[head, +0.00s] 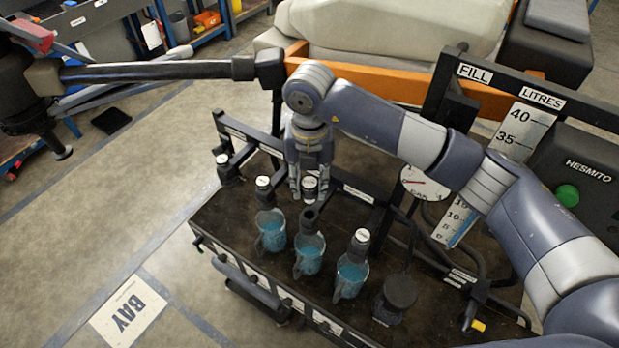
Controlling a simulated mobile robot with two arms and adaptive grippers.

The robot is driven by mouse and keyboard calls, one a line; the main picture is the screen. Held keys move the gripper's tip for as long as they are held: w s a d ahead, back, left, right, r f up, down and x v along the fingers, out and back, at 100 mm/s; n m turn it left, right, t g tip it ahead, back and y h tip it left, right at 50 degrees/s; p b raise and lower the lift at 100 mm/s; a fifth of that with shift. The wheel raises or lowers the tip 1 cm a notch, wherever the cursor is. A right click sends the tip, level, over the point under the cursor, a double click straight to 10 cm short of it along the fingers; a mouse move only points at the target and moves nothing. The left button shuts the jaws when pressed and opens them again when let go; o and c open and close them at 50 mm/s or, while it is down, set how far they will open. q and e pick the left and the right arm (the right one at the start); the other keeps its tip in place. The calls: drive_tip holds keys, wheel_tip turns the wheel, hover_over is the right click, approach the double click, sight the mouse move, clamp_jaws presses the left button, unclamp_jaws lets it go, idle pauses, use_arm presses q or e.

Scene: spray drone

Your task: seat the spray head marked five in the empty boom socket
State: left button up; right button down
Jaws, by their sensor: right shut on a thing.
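My right gripper (309,192) reaches down from above and is shut on a spray head (310,184) with a white top. Its number is too small to read. The empty boom socket (310,216) is a dark round opening above the middle clear jug (309,258). The held head is just behind this socket in the picture, and I cannot tell its height above it. White-topped spray heads stand on both sides, one at the left (263,188) and one at the right (361,240). Another head (222,162) is farther left. My left gripper is not in view.
Jugs with blue liquid stand at the left (271,236) and right (350,279) on the dark bench (215,215). A black cup-like part (398,292) stands to the right. A black frame with a FILL sign (475,74) rises behind. A drone arm (160,72) crosses the upper left.

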sight(310, 197)
drive_tip(key=shift+w+f, duration=0.25)
drive_tip(key=shift+w, duration=0.05)
wheel_tip(310, 197, down, 3)
drive_tip(key=b, duration=0.3)
drive_tip(key=shift+w, duration=0.1)
wheel_tip(310, 197, down, 2)
drive_tip(key=shift+f+b, duration=0.25)
drive_tip(key=shift+b, duration=0.85)
drive_tip(key=shift+f, duration=0.1)
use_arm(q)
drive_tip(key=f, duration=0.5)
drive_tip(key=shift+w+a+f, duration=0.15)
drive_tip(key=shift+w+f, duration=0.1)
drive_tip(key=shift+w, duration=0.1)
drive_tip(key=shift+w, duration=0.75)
